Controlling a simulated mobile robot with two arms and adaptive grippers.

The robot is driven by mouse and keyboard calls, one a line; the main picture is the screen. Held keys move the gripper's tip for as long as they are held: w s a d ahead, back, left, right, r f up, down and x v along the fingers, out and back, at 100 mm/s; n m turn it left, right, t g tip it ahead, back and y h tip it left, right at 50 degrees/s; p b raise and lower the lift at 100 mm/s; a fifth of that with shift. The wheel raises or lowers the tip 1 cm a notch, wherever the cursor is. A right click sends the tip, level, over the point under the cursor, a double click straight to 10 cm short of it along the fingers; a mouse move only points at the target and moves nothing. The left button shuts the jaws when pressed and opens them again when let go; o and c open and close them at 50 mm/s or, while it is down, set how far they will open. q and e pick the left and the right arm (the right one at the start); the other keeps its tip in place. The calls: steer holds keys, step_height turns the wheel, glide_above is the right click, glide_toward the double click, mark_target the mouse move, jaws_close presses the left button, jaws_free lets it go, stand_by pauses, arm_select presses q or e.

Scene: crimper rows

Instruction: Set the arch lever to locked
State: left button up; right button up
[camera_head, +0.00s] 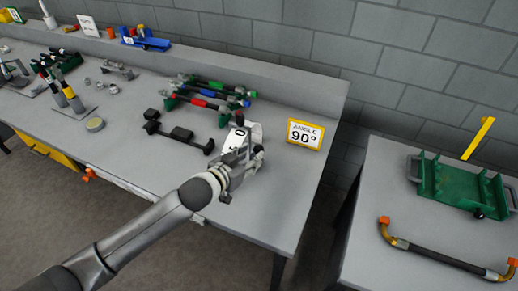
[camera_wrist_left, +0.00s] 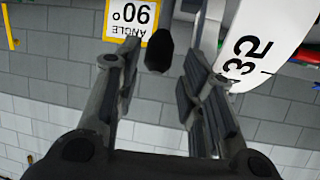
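My left gripper (camera_head: 248,150) reaches over the front right part of the long grey bench, at a device with a white numbered plate (camera_head: 240,138). In the left wrist view the gripper (camera_wrist_left: 158,72) is open, with its two fingers apart. A dark rounded knob (camera_wrist_left: 160,50) shows between the fingertips, with gaps on both sides; it may be the end of the arch lever, but I cannot tell. The white plate (camera_wrist_left: 268,42) is beside the right finger there. The gripper hides most of the device and the lever's position. My right gripper is out of view.
An "ANGLE 90°" sign (camera_head: 304,135) stands right of the gripper. A black bar tool (camera_head: 180,133) and several coloured-handled tools (camera_head: 207,96) lie to the left and behind. Another table holds a green cradle (camera_head: 458,184) and a bent tube (camera_head: 440,257).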

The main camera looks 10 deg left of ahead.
mark_target(256, 153)
arm_select(q)
steer(key=shift+x, duration=3.1)
steer(key=shift+r, duration=0.1)
jaws_close()
